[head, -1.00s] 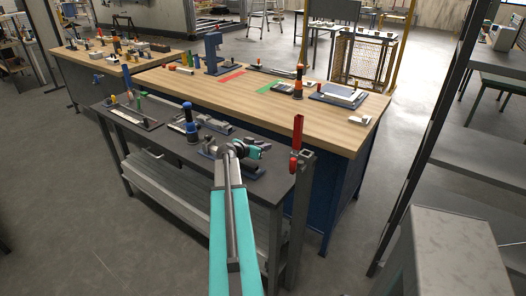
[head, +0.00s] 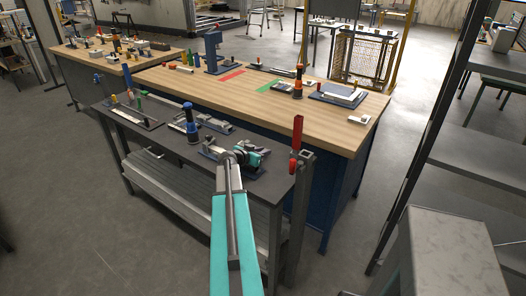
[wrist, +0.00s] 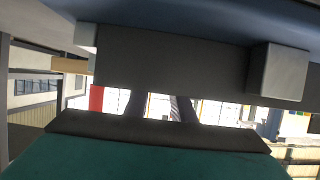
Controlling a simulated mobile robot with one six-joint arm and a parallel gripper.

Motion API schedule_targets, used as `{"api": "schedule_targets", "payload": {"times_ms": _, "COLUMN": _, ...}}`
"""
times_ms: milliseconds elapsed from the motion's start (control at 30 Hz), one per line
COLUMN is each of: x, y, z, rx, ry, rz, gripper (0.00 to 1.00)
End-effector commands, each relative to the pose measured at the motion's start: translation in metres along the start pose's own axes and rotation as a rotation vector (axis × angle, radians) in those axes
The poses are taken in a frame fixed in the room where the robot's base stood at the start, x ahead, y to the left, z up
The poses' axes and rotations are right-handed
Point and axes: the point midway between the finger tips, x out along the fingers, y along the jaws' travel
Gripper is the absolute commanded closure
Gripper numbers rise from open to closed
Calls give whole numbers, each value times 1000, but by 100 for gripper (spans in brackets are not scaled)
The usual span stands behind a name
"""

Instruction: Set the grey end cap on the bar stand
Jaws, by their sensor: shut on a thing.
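My gripper (head: 254,157) is at the right end of the dark bench in the head view, low over a blue-based fixture with grey parts (head: 213,151), which looks like the bar stand. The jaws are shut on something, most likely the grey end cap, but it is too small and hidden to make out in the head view. In the wrist view my two dark fingers (wrist: 160,106) reach up to a wide dark grey piece. A lighter grey block (wrist: 278,72) is at its right, and a blue surface (wrist: 190,15) fills the top. Contact with the stand cannot be told.
A blue-and-black upright tool (head: 190,124) stands left of my gripper. A red-handled clamp (head: 297,140) rises at the bench's right corner. The wooden workbench (head: 340,130) lies behind, carrying several items. A grey cabinet (head: 450,250) is at the lower right.

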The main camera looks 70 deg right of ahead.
Motion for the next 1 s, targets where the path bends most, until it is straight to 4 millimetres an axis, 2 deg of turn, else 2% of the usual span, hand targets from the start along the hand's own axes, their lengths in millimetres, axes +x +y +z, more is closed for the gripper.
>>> {"api": "schedule_targets", "payload": {"times_ms": 533, "x": 2, "y": 0, "z": 4, "rx": 1, "ry": 0, "rz": 0, "gripper": 98}}
{"api": "schedule_targets", "payload": {"times_ms": 567, "x": 1, "y": 0, "z": 3, "rx": 1, "ry": 0, "rz": 0, "gripper": 74}}
{"api": "schedule_targets", "payload": {"times_ms": 667, "x": 1, "y": 0, "z": 3, "rx": 0, "ry": 0, "rz": 0, "gripper": 59}}
{"api": "schedule_targets", "payload": {"times_ms": 1000, "x": 1, "y": 0, "z": 3, "rx": 0, "ry": 0, "rz": 0, "gripper": 59}}
